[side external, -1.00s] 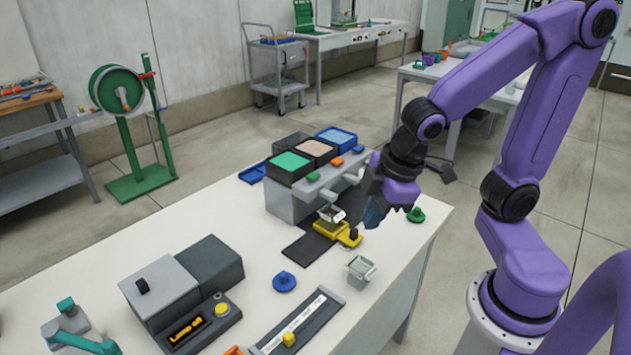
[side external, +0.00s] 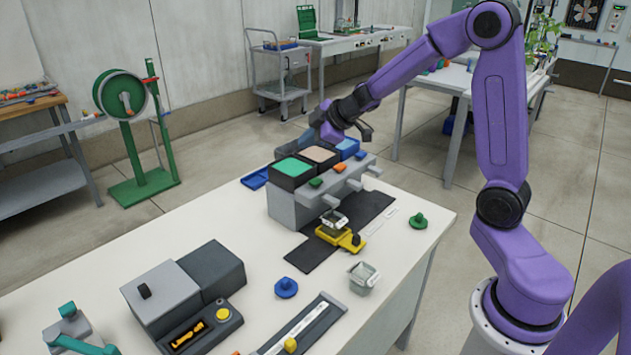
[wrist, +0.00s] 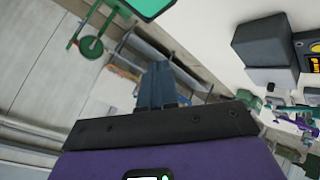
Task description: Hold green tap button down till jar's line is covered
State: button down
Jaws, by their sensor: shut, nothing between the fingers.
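The green tap button (side external: 315,183) sits on the front edge of the grey dispenser (side external: 290,203), beside an orange button (side external: 340,168) and a blue button (side external: 361,155). A small clear jar (side external: 334,221) stands on a yellow holder (side external: 342,238) below the taps. Its line and liquid level are too small to tell. My gripper (side external: 284,150) is up behind the tanks, away from the green button and pointing left. In the wrist view its fingers (wrist: 160,85) are together and empty. Neither the buttons nor the jar can be made out there.
Green (side external: 293,168), tan (side external: 318,154) and blue-topped tanks stand on the dispenser. A grey boxed device (side external: 165,297) stands front left.

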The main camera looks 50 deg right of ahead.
send_over(318, 182)
jog(key=f, duration=0.2)
jog(key=shift+d+n+g+y, duration=0.1)
jog(key=shift+n+g+y, duration=0.2)
jog(key=shift+f, duration=0.1)
jog(key=shift+f, duration=4.3)
jog(key=shift+f, duration=0.2)
jog(key=shift+f, duration=0.2)
jog(key=shift+f, duration=0.55)
dwell(1.9)
